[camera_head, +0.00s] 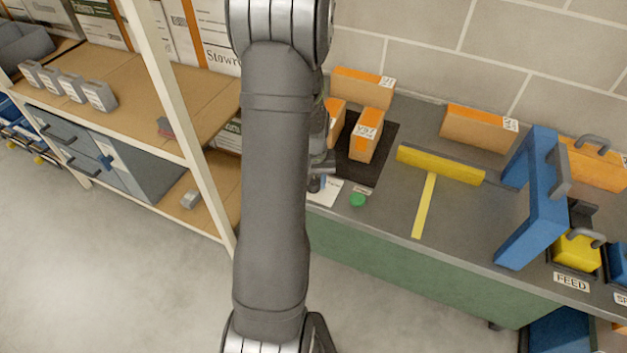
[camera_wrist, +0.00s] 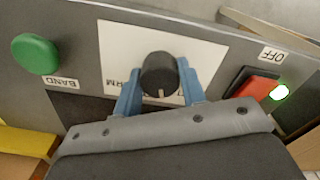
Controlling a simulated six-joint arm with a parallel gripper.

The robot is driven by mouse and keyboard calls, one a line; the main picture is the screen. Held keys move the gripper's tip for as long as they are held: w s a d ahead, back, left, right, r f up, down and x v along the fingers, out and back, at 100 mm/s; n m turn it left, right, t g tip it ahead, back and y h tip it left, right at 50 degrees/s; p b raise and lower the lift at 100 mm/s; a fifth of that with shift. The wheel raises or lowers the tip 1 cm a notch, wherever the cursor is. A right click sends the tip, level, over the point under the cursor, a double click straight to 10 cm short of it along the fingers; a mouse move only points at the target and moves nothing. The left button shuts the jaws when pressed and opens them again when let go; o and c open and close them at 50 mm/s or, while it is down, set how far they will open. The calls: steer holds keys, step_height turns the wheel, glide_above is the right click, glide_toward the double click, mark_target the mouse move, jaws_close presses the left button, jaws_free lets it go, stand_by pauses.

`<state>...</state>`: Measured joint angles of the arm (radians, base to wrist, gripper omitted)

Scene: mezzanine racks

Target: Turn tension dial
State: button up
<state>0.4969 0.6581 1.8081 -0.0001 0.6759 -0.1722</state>
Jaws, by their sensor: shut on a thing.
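The tension dial (camera_wrist: 158,76) is a round black knob with a pale pointer line, on a white plate (camera_wrist: 115,45) with partly covered lettering. It sits in the middle of the wrist view. My gripper (camera_wrist: 159,88) has its two blue fingers on either side of the dial and is shut on it. In the head view my arm hides most of the gripper and the dial. The white plate (camera_head: 325,193) shows there just right of the arm, at the bench's left end.
A green button (camera_wrist: 36,54) labelled BAND is left of the dial, and a red switch (camera_wrist: 256,89) labelled OFF with a lit green lamp (camera_wrist: 279,92) is right. Orange-topped boxes (camera_head: 366,135), a yellow bar (camera_head: 440,166) and a blue arch (camera_head: 537,200) stand on the bench.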

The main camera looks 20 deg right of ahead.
steer(key=n, duration=0.4)
steer(key=shift+n, duration=2)
steer(key=o, duration=1)
steer(key=shift+r, duration=0.1)
step_height(320, 180, up, 17)
steer(key=shift+r, duration=0.15)
